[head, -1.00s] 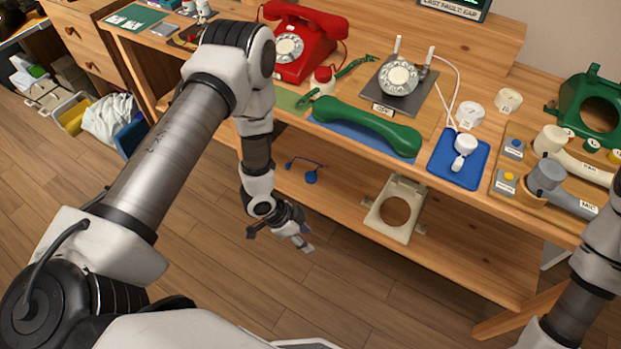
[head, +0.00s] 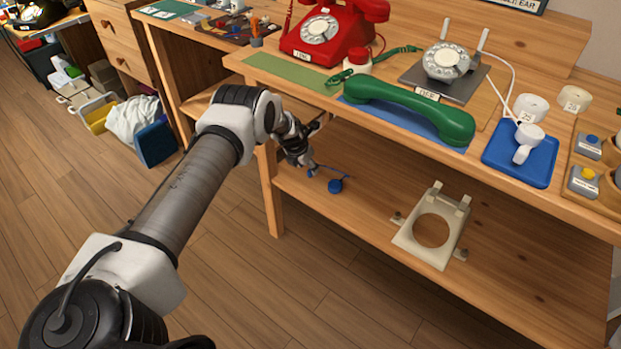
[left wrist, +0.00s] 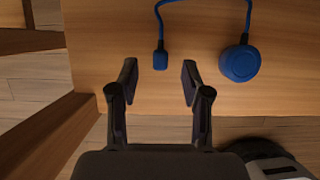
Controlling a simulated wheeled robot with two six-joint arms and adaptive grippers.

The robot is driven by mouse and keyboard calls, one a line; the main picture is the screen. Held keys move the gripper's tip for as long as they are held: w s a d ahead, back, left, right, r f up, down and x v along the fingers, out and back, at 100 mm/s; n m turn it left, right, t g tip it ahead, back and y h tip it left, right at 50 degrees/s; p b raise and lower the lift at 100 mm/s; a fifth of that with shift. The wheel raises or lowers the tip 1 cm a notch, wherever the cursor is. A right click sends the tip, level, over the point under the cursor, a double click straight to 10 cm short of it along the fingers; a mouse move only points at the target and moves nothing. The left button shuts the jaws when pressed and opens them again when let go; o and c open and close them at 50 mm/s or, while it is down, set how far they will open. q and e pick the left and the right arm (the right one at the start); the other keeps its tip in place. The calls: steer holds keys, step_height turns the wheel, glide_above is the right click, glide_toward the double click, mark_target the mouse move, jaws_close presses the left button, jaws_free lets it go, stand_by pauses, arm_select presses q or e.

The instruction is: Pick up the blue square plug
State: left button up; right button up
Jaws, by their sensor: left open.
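The blue square plug (left wrist: 160,58) is a small block on the end of a blue cord in the left wrist view. It lies on the wooden lower shelf, just ahead of and between the fingertips of my left gripper (left wrist: 159,74). The fingers are apart and empty. The cord runs to a round blue piece (left wrist: 240,63) to the right, which also shows in the head view (head: 335,186). In the head view my left gripper (head: 307,164) is at the shelf's left end, under the upper bench, and the square plug is hard to make out there. My right gripper is not in view.
The workbench above carries a green handset (head: 412,106), a red phone (head: 330,35) and a blue tray (head: 522,165). A cream frame (head: 432,228) lies further right on the lower shelf (head: 360,215). The shelf's front edge and a wooden leg (head: 270,190) are close to my left arm.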

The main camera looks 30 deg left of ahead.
mark_target(310, 174)
arm_select(q)
steer(key=b+x, duration=0.1)
steer(key=x, duration=0.2)
steer(key=shift+w+f+b, duration=0.1)
steer(key=shift+f+b, duration=0.25)
steer(key=shift+w+f, duration=0.15)
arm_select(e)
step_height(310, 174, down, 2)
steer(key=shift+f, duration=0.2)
arm_select(q)
jaws_close()
